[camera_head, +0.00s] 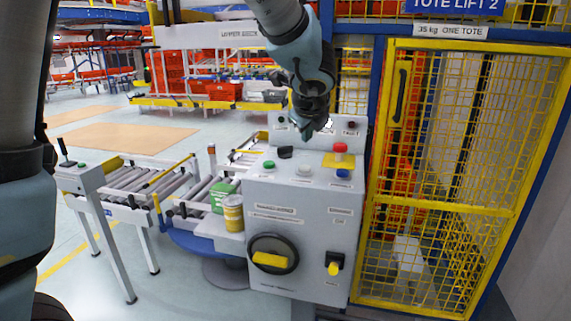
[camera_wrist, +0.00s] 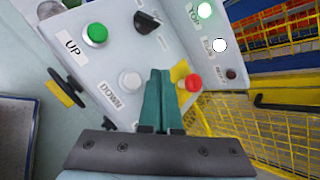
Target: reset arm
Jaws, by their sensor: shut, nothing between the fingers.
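My gripper (camera_head: 306,132) hangs over the top of a grey control box (camera_head: 302,230), at the end of my arm coming down from above. In the wrist view my gripper (camera_wrist: 159,75) shows its two teal fingers together, shut and empty. Beyond the fingertips lie a green button (camera_wrist: 95,34) labelled UP, a white button (camera_wrist: 130,81) labelled DOWN, a black selector (camera_wrist: 146,22) and a red button (camera_wrist: 193,83) on a yellow plate. The exact gap between the fingertips and the panel cannot be told.
A yellow mesh cage (camera_head: 460,180) stands close on the right. Roller conveyors (camera_head: 140,183) run on the left. A yellow can (camera_head: 233,213) stands on a ledge beside the box. Racks with orange totes (camera_head: 222,92) stand behind. Open floor shows at the lower left.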

